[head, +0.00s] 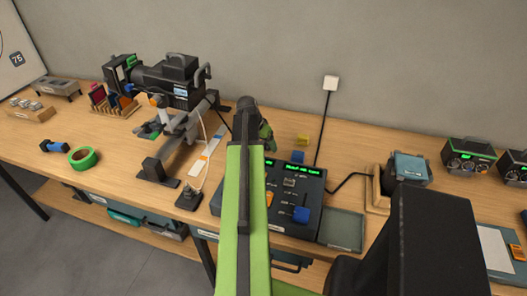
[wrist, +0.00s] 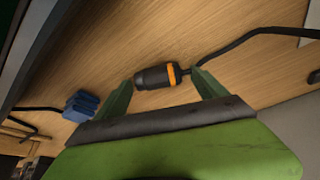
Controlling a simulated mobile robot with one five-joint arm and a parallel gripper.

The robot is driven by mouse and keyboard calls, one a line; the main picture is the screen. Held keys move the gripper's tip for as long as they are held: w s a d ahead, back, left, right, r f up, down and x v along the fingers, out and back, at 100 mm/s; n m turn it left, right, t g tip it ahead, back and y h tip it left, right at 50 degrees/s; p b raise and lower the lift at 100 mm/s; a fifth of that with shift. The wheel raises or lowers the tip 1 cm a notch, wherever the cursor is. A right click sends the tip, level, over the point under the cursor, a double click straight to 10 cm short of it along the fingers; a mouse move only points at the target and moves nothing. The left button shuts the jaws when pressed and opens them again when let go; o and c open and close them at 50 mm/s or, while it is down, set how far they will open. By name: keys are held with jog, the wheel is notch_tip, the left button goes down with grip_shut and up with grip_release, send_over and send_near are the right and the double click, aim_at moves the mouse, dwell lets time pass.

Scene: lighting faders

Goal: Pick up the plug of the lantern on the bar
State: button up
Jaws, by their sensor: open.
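The lantern (head: 172,82) is a black fixture on a grey bar (head: 185,135) at the back left of the bench in the head view. In the wrist view a black plug (wrist: 152,77) with an orange band lies on the wooden bench top, its dark cable running off to the upper right. My gripper (wrist: 164,76) is open, with one green finger near each end of the plug. I cannot tell whether the fingers touch it. In the head view my green arm hides the plug, and only part of my gripper (head: 264,135) shows.
A lighting desk (head: 292,195) with faders stands right of my arm. A blue block (head: 297,157) and a yellow block (head: 303,139) are behind it. In the wrist view a blue block (wrist: 82,106) with a cable lies left of my gripper. Green tape (head: 83,157) lies left.

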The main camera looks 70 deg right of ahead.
jog(key=shift+r, duration=0.1)
jog(key=shift+c, duration=0.3)
jog(key=c, duration=1.5)
jog(key=shift+r, duration=0.15)
notch_tip(320, 180, up, 4)
jog(key=p, duration=0.5)
jog(key=shift+r, duration=0.25)
jog(key=s+a+r+p, duration=0.3)
jog(key=s+r+p, duration=0.3)
jog(key=s, duration=0.5)
jog(key=shift+s, duration=0.2)
